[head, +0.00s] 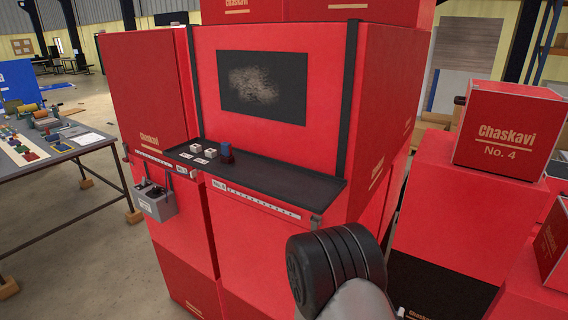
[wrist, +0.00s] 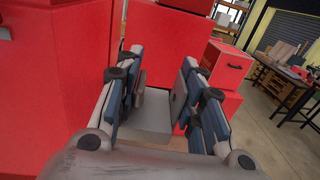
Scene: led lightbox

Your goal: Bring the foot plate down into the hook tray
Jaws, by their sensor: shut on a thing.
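In the wrist view my gripper (wrist: 161,88) has its two blue-padded fingers on either side of a pale grey flat piece (wrist: 152,117). The piece seems to be the foot plate, and the gripper is shut on it. Its lower part is hidden by the gripper body. In the head view the gripper and plate are out of sight, with only my dark arm joint showing at the lower middle. The hook tray (head: 157,207), a small grey box with a label, hangs at the left end of the red stand's shelf. Dark items stick up from it.
A black shelf (head: 290,184) on the red stand carries small white blocks (head: 209,150), cards and a dark blue cylinder (head: 226,152). A work table (head: 35,165) stands at the left. Red boxes (head: 510,127) crowd the right. Bare floor lies between table and stand.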

